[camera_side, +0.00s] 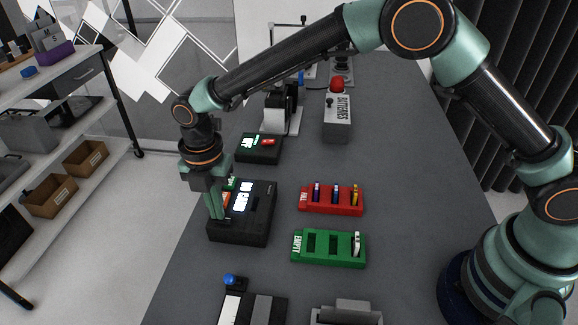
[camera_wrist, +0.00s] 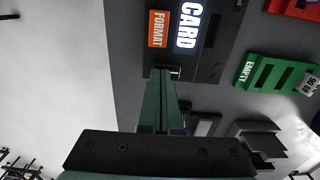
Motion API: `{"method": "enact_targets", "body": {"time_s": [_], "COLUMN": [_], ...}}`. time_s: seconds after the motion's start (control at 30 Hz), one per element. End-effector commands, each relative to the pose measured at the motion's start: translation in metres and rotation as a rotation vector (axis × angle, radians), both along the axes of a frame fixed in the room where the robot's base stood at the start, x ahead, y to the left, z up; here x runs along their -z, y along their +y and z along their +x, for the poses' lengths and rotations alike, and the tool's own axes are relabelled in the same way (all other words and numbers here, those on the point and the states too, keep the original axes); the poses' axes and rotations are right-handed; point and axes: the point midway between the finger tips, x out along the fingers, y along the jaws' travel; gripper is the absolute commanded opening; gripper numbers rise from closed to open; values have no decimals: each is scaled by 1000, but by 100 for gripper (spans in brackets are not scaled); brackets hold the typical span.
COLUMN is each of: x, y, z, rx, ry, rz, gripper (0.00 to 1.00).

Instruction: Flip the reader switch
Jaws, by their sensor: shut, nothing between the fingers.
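The reader (camera_side: 258,228) is a black box with a lit display on the table. In the wrist view the reader (camera_wrist: 212,60) shows "CARD" and an orange "FORMAT" label. A small pale, metallic piece that looks like the switch (camera_wrist: 175,72) sticks out by the fingertips, below the label. My gripper (camera_side: 219,217) is shut and empty, pointing down over the reader's left near part. In the wrist view its fingertips (camera_wrist: 160,74) are beside the switch; I cannot tell if they touch it. The fingers hide part of the reader's face.
A red tray (camera_side: 345,209) holds several small coloured sticks. A green tray (camera_side: 325,257) marked "EMPTY" holds one white card. A black box (camera_side: 258,157) with a lit display stands behind the reader. A grey "BATTERIES" box (camera_side: 336,130) stands further back. The table's left edge is close.

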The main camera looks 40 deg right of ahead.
Motion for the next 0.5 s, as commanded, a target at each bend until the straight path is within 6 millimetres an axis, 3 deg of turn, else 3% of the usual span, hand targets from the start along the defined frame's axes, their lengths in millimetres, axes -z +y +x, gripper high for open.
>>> {"method": "enact_targets", "body": {"time_s": [0.5], "x": [6], "y": [1], "z": [1], "rx": [0], "ry": [1], "rz": [-1], "gripper": [0]}}
